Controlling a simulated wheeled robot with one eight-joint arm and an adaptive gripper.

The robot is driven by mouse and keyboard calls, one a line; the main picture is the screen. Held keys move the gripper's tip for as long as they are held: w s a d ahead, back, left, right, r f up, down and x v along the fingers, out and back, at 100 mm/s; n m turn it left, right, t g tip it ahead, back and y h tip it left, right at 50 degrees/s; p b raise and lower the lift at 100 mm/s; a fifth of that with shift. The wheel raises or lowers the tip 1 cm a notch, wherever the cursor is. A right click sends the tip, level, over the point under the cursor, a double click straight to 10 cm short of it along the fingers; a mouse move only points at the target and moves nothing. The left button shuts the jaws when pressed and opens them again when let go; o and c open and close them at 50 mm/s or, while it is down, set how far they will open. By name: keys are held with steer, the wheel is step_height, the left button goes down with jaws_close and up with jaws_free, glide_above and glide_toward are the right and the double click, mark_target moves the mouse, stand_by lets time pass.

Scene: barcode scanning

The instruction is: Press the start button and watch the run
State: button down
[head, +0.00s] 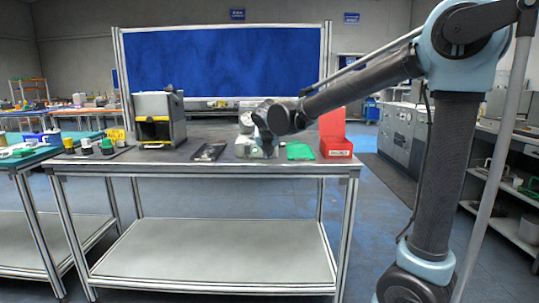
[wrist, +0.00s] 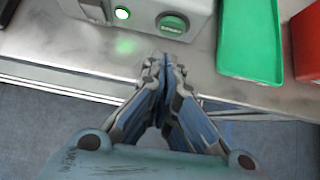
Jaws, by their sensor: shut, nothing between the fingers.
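A grey-white machine (wrist: 148,7) stands on the bench, with a green round button (wrist: 173,24) that bears small white lettering. To the button's left a small round lamp (wrist: 122,13) glows green and casts green light on the bench. My gripper (wrist: 166,62) is shut and empty, its fingertips just below the button in the wrist view. A gap shows between them in the picture; I cannot tell the height difference. In the head view the machine (head: 242,152) is partly hidden behind my wrist and gripper (head: 265,150).
A green tray (head: 299,151) and a red bin (head: 336,147) stand right of the machine. A dark flat item (head: 209,151) and a grey-yellow scanner-like box (head: 158,118) stand left. The metal bench (head: 200,169) has a clear front strip.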

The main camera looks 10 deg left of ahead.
steer(key=v, duration=0.8)
steer(key=shift+d+r, duration=0.2)
steer(key=shift+r, duration=0.05)
steer(key=shift+s, duration=0.15)
stand_by(1.6)
steer(key=s+d+f+m+g+h, duration=0.1)
steer(key=d+f+m, duration=0.2)
steer(key=d+m, duration=0.5)
steer(key=s+d+f+m+g+h, duration=0.1)
steer(key=s+d+f+m, duration=0.2)
steer(key=d, duration=0.8)
steer(key=d+f+m+g+h, duration=0.1)
steer(key=d+f+m, duration=0.3)
steer(key=d+m, duration=0.45)
steer(key=s+d+f+m+g, duration=0.3)
steer(key=s+d+f+m, duration=1.2)
steer(key=s+m, duration=0.4)
steer(key=shift+d+f+g+y, duration=0.3)
steer(key=shift+d+f+y, duration=0.05)
steer(key=shift+d+y, duration=0.1)
